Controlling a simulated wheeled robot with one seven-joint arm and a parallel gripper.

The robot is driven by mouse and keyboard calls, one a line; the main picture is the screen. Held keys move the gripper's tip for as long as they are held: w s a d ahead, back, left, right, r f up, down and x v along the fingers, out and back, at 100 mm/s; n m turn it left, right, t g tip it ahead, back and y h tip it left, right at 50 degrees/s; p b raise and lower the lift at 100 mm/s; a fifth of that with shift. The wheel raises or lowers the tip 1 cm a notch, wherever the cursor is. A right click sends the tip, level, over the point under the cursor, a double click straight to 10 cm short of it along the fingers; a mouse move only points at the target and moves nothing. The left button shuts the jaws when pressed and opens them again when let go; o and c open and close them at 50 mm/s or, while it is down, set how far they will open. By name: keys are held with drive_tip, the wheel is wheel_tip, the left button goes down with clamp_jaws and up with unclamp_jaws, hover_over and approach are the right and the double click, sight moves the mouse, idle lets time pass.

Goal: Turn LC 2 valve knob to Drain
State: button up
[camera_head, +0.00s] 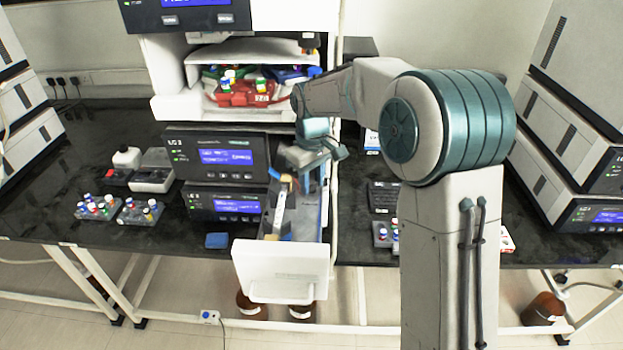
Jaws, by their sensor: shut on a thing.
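The LC 2 unit (224,204) is the lower of two dark modules with blue screens, left of centre. Beside it an open drawer with a white front (283,262) sticks out towards me. My gripper (303,182) points down into the back part of this drawer, right of the LC 2 screen. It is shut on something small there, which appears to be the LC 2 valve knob. The knob and its Drain mark are hidden by the gripper or too small to make out.
The LC 3 module (218,157) sits above LC 2. A red tray of bottles (245,93) stands in the open bay above. Vial racks (139,211) and a blue block (216,240) lie on the black bench. My arm covers much of the right side.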

sight(312, 185)
drive_tip(key=shift+r, duration=0.1)
idle(0.3)
drive_tip(key=o, duration=1)
wheel_tip(312, 185, up, 14)
drive_tip(key=shift+f, duration=0.1)
drive_tip(key=s+d+f+m+t, duration=0.1)
drive_tip(key=s+d+f+m, duration=0.2)
drive_tip(key=s+d, duration=0.2)
drive_tip(key=s+d+f+m+t, duration=0.1)
drive_tip(key=s+d+f+m, duration=0.2)
drive_tip(key=s, duration=0.9)
drive_tip(key=s+d+f+m+t, duration=0.1)
drive_tip(key=s+d+f+m, duration=0.1)
drive_tip(key=s+d, duration=0.6)
drive_tip(key=shift+s+f+m, duration=0.4)
drive_tip(key=shift+s+f, duration=0.35)
drive_tip(key=shift+f, duration=0.15)
